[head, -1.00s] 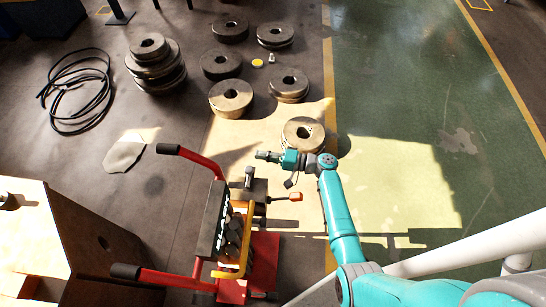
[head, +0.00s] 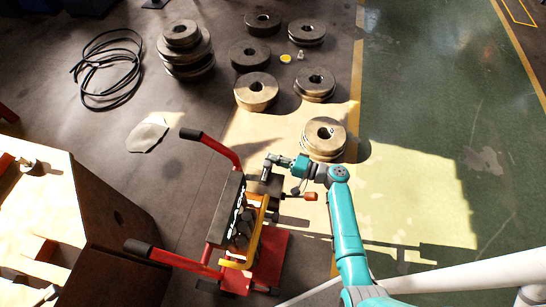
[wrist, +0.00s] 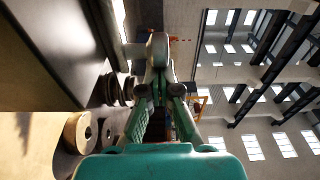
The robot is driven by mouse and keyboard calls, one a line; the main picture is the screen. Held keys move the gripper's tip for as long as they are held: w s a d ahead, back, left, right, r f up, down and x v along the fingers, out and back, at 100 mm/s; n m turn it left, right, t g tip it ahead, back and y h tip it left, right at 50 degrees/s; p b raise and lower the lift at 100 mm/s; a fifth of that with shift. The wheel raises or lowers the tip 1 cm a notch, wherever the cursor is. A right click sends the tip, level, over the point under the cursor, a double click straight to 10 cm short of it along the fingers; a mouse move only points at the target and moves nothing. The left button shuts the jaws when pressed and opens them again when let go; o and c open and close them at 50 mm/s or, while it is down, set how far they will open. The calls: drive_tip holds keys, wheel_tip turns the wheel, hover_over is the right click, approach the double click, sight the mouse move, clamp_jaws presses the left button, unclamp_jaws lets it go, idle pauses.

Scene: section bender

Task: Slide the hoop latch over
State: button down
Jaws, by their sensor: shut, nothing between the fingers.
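The section bender is a red machine (head: 268,262) with a dark upright plate and black-gripped handles, left of my arm in the head view. A yellow hoop-shaped bar (head: 258,232), which looks like the hoop latch, stands along its near side, with dark rollers partly hidden behind it. My gripper (head: 269,162) is shut and empty at the far end of the machine, beyond the hoop and apart from it. I cannot tell whether its tip touches the machine. In the wrist view the fingers (wrist: 158,48) are together; the hoop is not clearly seen there.
An orange-tipped lever (head: 308,196) sticks out just below my wrist. The red handles (head: 222,151) reach left from the machine. Several thick metal discs (head: 323,138) lie beyond on the floor. A wooden box (head: 40,210) stands at left. The green floor at right is clear.

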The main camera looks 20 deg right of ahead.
sight(270, 176)
drive_tip(key=shift+s+a+f, duration=0.1)
drive_tip(key=shift+s+a, duration=0.55)
drive_tip(key=shift+s, duration=0.3)
drive_tip(key=shift+s+a, duration=0.65)
drive_tip(key=shift+s, duration=0.25)
